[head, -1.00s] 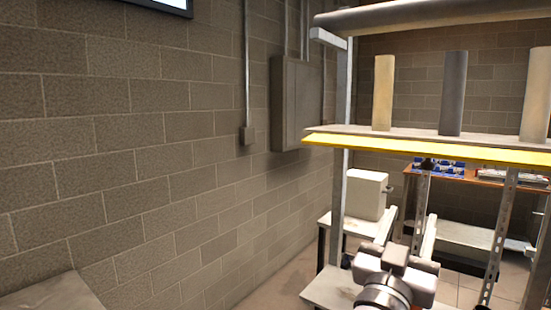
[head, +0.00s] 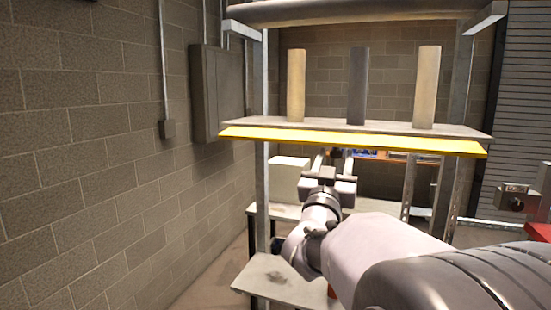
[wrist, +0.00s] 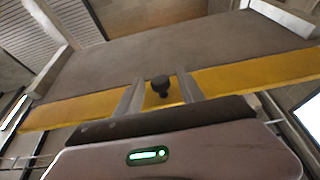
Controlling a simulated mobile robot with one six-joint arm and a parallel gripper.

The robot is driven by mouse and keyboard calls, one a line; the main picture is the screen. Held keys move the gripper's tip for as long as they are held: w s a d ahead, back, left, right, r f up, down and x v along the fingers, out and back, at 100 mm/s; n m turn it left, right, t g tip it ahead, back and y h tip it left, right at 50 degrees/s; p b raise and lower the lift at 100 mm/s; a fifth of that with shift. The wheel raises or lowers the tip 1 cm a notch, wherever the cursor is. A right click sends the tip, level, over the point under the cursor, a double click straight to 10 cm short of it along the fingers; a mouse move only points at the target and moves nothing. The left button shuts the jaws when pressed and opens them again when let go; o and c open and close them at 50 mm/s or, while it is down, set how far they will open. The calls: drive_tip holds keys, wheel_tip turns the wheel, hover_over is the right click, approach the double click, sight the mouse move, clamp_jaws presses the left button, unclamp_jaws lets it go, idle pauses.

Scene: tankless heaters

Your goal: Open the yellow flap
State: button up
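The yellow flap (head: 350,142) is a long strip along the front edge of the shelf, just under its board. In the wrist view the yellow flap (wrist: 235,76) crosses the picture, with a small black knob (wrist: 160,86) on it. My gripper (head: 333,156) is below the middle of the flap, fingers pointing up and away. In the wrist view my gripper (wrist: 158,88) is open, with the knob showing between its two separated fingers. I cannot tell whether the fingers touch the knob or flap. The knob is hidden in the head view.
The shelf board (head: 392,129) carries three upright cylinders, including a dark one (head: 357,86). Metal posts (head: 262,190) hold the frame. A white box (head: 290,180) stands on a low table behind. A grey wall cabinet (head: 217,93) is at left. A grey bench top (head: 280,282) lies below my arm.

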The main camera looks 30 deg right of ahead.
clamp_jaws()
idle(1.2)
